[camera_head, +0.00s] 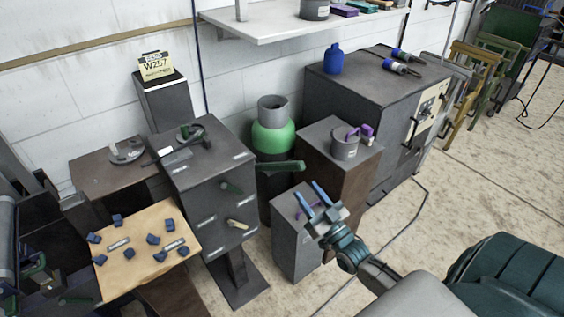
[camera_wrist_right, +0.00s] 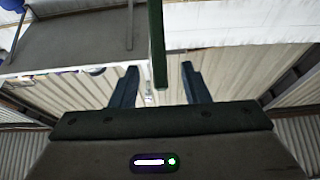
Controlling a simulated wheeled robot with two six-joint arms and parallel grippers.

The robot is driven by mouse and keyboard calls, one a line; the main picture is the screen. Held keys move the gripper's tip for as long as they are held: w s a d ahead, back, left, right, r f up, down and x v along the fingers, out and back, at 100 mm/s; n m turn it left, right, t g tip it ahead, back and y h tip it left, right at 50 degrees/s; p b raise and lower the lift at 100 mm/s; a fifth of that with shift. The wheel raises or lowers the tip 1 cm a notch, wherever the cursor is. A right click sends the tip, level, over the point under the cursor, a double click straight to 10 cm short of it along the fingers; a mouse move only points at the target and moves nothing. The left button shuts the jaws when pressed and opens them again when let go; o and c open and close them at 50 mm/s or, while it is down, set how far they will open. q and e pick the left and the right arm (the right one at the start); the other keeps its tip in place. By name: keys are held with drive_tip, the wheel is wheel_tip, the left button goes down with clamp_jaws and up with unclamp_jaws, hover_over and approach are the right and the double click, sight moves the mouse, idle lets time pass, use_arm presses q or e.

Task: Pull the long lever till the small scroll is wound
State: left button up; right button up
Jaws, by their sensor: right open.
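The long lever (camera_head: 280,166) is a dark green bar standing out to the right from the upper part of a dark grey cabinet (camera_head: 205,170). My right gripper (camera_head: 307,189) is open, its two blue fingers pointing up toward the lever's free end, a little below and right of it. In the right wrist view the lever (camera_wrist_right: 157,45) hangs from the top edge, its end in line with the gap between the open fingers (camera_wrist_right: 159,66). Whether it touches either finger cannot be told. I cannot make out the small scroll. My left gripper is not in view.
A green-banded cylinder (camera_head: 273,138) stands behind the lever. A grey box (camera_head: 296,240) stands below my right gripper, and a brown stand (camera_head: 352,178) with a grey pot (camera_head: 345,146) is behind. A wooden board (camera_head: 150,270) with several blue blocks is at left.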

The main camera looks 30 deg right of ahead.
sight(289, 165)
drive_tip(key=p+x, duration=0.1)
drive_tip(key=x, duration=0.9)
drive_tip(key=shift+w+d+r, duration=0.1)
drive_tip(key=shift+w, duration=0.1)
clamp_jaws()
